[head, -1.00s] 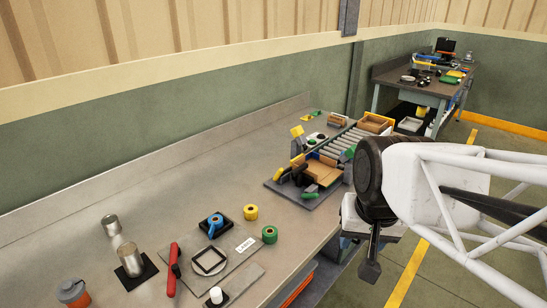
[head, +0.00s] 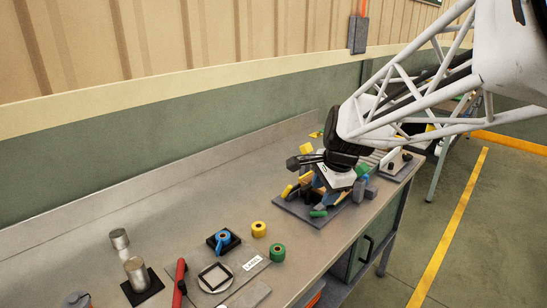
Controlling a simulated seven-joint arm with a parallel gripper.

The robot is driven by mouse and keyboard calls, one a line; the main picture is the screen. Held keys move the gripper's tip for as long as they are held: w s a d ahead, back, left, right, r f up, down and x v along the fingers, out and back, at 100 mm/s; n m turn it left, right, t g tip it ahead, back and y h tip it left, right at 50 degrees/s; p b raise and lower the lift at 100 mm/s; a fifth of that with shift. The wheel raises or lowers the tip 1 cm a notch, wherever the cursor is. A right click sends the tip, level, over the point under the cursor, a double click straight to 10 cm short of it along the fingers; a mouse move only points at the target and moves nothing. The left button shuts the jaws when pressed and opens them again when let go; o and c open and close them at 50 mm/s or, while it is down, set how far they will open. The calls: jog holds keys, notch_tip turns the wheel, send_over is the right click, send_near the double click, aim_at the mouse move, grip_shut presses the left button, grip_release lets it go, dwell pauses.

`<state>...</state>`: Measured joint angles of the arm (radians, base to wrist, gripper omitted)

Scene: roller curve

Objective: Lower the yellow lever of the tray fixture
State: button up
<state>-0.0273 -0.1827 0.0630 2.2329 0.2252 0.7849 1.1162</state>
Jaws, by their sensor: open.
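The tray fixture (head: 292,207) is a grey base plate with dark clamps and coloured parts, near the right end of the bench. A yellow piece (head: 287,190) rises at its left side, and another yellow piece (head: 306,148) shows behind my gripper. I cannot tell for sure which is the lever. A green handle (head: 318,213) lies low at the front. My gripper (head: 303,161) is over the fixture, pointing left, and hides much of it, including most of the wooden tray. It is open; contact with the yellow pieces cannot be made out.
My arm comes in from the upper right and hides most of the roller conveyor. Metal cylinders (head: 136,270) stand front left. The back left of the bench is clear.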

jog(key=w+a+f+m, duration=0.1)
jog(key=w+f+m, duration=0.15)
jog(key=w, duration=0.35)
jog(key=w+a+f+m, duration=0.1)
jog(key=w+m, duration=0.3)
jog(key=w, duration=0.2)
jog(key=m+y, duration=0.1)
jog(key=m, duration=0.6)
send_over(290, 185)
jog(key=s+d, duration=0.1)
jog(key=shift+n, duration=0.25)
jog(key=f, duration=0.6)
jog(key=shift+s+d+f, duration=0.1)
jog(key=shift+s+d, duration=0.05)
jog(key=shift+d, duration=0.05)
jog(key=shift+x, duration=3.9)
jog(key=shift+a, duration=0.1)
jog(key=shift+c, duration=0.2)
grip_shut()
